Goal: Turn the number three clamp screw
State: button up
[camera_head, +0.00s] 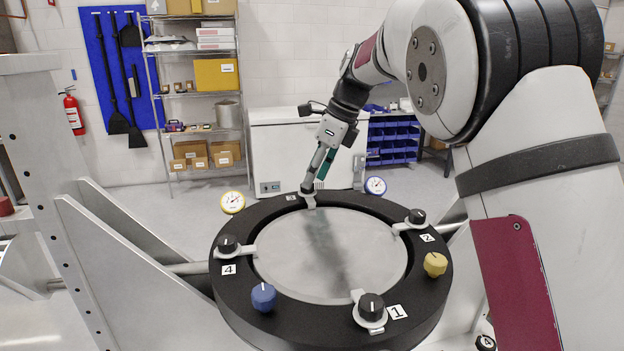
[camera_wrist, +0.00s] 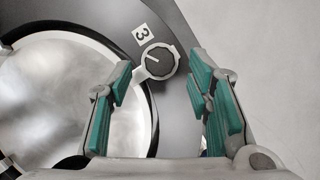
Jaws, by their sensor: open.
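The number three clamp screw is a dark faceted knob (camera_wrist: 159,61) with a white pointer line, on a light metal clamp arm at the mirror's edge. Its "3" label (camera_wrist: 141,34) is beside it, and also shows small at the ring's far side in the head view (camera_head: 291,198). My gripper (camera_wrist: 163,68) is open, with green-padded fingers on either side of the knob, apart from it in the picture. In the head view my gripper (camera_head: 312,185) reaches down at the far rim and largely covers this knob. The height gap is unclear.
The round mirror (camera_head: 330,255) sits in a black ring (camera_head: 235,290). Other clamp knobs are number one (camera_head: 371,306), number two (camera_head: 417,216) and number four (camera_head: 228,243). A blue knob (camera_head: 264,297), yellow knob (camera_head: 435,264) and two dial gauges, yellow (camera_head: 232,202) and blue (camera_head: 375,186), surround it.

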jog(key=v, duration=1)
jog(key=shift+r, duration=0.1)
jog(key=s+d+r+n+t+h, duration=0.1)
jog(key=s+d+n, duration=0.35)
jog(key=s, duration=0.35)
jog(key=s+d+r+n+t, duration=0.1)
jog(key=s+d+n, duration=0.3)
jog(key=s, duration=0.5)
jog(key=s+d+f+n+t+h, duration=0.1)
jog(key=s+d+f+n, duration=0.1)
jog(key=s+f+n, duration=0.4)
jog(key=s+d+f+n+h, duration=0.1)
jog(key=s+f+n, duration=0.5)
jog(key=s, duration=0.8)
jog(key=shift+d+f+n+t+h, duration=0.4)
jog(key=shift+n+h, duration=0.2)
jog(key=shift+n, duration=0.25)
